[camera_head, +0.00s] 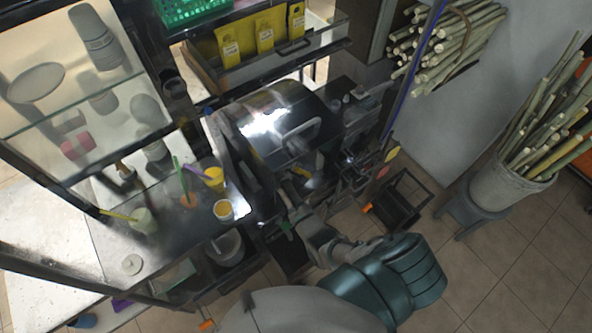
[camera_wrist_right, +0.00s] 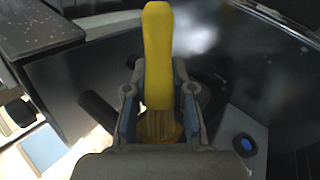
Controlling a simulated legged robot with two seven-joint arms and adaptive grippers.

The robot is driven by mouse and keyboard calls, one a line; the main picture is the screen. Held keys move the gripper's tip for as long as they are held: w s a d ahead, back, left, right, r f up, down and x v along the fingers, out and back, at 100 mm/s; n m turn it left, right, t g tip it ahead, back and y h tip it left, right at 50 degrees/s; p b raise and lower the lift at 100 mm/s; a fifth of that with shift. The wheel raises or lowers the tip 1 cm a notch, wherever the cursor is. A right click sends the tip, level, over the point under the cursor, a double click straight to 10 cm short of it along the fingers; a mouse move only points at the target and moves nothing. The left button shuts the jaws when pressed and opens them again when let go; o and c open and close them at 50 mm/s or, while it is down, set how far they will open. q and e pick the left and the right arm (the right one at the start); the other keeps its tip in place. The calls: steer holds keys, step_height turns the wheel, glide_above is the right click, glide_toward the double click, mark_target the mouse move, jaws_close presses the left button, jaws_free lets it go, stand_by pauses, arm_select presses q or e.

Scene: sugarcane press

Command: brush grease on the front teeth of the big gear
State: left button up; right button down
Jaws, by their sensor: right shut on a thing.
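My right gripper (camera_head: 296,222) reaches up from the lower right to the front of the dark press (camera_head: 270,112). In the right wrist view, my right gripper (camera_wrist_right: 160,98) is shut on a brush with a thick yellow handle (camera_wrist_right: 158,50). The handle points up in that view, and brown bristles (camera_wrist_right: 160,125) show between the fingers, partly behind the gripper body. The brush cannot be made out clearly in the head view. I cannot pick out the big gear or its front teeth in either view. My left gripper is not in view.
A dark open bin (camera_head: 400,203) stands right of the press. Cane fills a bucket (camera_head: 500,185) at the far right. The tiled floor at the lower right is clear.

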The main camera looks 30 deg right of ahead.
steer(key=shift+w, duration=0.25)
steer(key=shift+a, duration=0.15)
steer(key=shift+r, duration=0.1)
steer(key=shift+a+p, duration=0.3)
steer(key=shift+p, duration=0.65)
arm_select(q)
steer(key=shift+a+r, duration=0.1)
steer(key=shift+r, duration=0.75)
arm_select(e)
steer(key=shift+d, duration=0.1)
